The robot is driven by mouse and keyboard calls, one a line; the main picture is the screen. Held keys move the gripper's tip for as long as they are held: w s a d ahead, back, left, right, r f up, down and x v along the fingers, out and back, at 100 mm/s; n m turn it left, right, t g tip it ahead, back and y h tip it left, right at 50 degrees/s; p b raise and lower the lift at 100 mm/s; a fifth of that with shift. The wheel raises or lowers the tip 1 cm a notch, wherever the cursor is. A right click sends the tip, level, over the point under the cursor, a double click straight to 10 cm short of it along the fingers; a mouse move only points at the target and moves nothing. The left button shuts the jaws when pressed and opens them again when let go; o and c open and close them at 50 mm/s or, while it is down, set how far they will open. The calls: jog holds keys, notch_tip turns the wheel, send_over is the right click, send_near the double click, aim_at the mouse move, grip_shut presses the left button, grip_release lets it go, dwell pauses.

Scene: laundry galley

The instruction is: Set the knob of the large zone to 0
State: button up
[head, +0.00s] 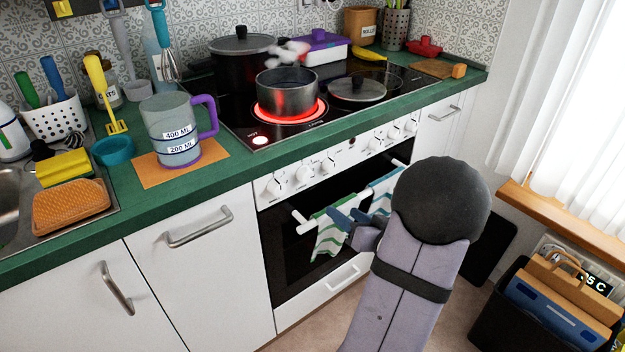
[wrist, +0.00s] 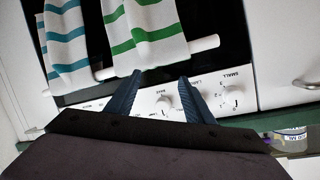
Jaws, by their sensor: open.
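The white control panel (head: 345,155) on the oven front carries several white knobs. In the wrist view, upside down, a knob under the label SMALL (wrist: 232,98) is at the right, and another knob (wrist: 163,103) shows between the fingers. The label LARGE (wrist: 201,80) lies between them; the large zone's knob seems covered by the right finger, so its setting cannot be read. My gripper (head: 348,214) has blue fingers, apart and empty, before the oven and below the panel; in the wrist view (wrist: 160,76) they overlap the panel.
A towel rail with striped towels (head: 329,236) crosses the oven door near my gripper. A steel pot (head: 287,92) stands on a glowing red zone. A measuring jug (head: 172,130) stands on the counter left. A dark box (head: 500,310) is at lower right.

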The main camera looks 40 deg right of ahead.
aim_at(309, 177)
jog(key=w+a+r+m+t+y, duration=0.1)
jog(key=a+r+m+t+y, duration=0.1)
jog(key=r, duration=0.5)
jog(key=shift+w+a+r+t, duration=0.2)
jog(key=shift+a+t, duration=0.6)
jog(key=shift+a, duration=0.2)
jog(key=shift+w+b, duration=0.35)
jog(key=shift+w, duration=3.3)
jog(key=c, duration=1)
